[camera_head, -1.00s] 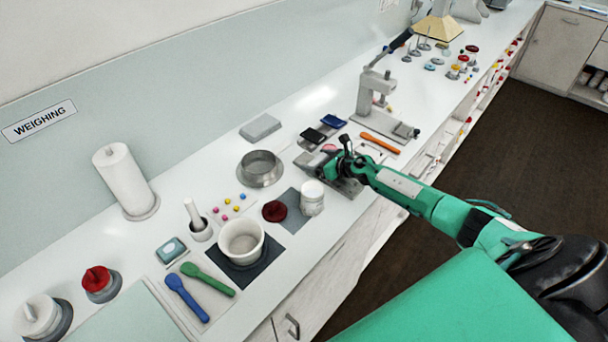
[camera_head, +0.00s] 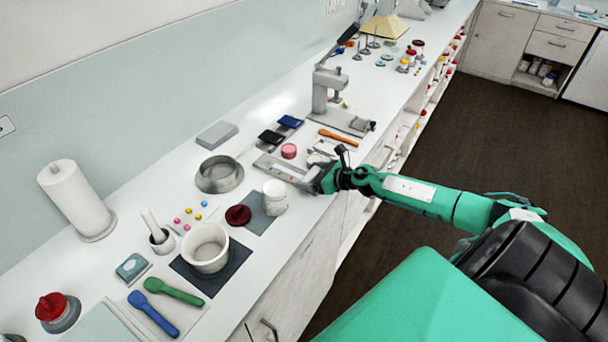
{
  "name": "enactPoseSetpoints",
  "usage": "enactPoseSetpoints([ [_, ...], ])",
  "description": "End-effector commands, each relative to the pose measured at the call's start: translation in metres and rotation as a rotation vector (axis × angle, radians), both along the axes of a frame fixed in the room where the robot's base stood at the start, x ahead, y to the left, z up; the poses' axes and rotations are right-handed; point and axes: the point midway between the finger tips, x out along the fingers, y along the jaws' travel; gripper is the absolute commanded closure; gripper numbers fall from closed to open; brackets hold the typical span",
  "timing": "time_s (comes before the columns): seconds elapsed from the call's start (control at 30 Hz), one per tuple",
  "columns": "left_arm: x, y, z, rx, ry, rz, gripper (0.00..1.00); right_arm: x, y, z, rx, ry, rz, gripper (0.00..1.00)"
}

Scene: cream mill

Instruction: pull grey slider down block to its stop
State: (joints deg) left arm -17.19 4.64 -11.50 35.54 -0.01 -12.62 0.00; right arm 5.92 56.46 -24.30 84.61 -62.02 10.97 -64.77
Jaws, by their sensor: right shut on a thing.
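The grey block (camera_head: 272,164) lies flat on the white counter in the head view, its long side running from back left to the counter's front edge. My right gripper (camera_head: 322,180) is at the block's front right end, near the counter edge. It is shut on the grey slider, which is mostly hidden behind the green and black fingers. I cannot tell whether the slider touches its stop. My left gripper is not in view.
A grey press stand (camera_head: 338,116) and an orange tool (camera_head: 338,134) are further back. A metal dish (camera_head: 220,176) sits to the left.

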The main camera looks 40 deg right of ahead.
Motion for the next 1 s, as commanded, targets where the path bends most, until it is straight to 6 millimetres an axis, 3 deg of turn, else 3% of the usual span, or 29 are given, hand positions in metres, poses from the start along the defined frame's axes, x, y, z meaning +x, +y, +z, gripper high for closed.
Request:
enactPoseSetpoints([
  [0.03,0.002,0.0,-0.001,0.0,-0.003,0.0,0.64,-0.005,-0.003,-0.01,-0.006,0.016,-0.003,0.55],
  [0.33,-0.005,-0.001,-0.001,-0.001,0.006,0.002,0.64,-0.004,-0.002,-0.008,-0.004,0.012,-0.002,0.55],
  [0.37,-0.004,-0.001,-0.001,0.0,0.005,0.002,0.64,-0.004,-0.002,-0.008,-0.004,0.012,-0.002,0.13],
  [0.43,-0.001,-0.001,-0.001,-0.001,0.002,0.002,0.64,-0.004,-0.001,-0.008,-0.003,0.01,-0.002,0.0],
  [0.77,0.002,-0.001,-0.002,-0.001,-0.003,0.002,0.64,-0.006,-0.002,-0.005,-0.003,0.006,-0.003,0.0],
  [1.0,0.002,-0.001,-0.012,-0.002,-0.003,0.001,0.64,-0.027,-0.009,0.002,-0.004,0.008,-0.001,0.0],
])
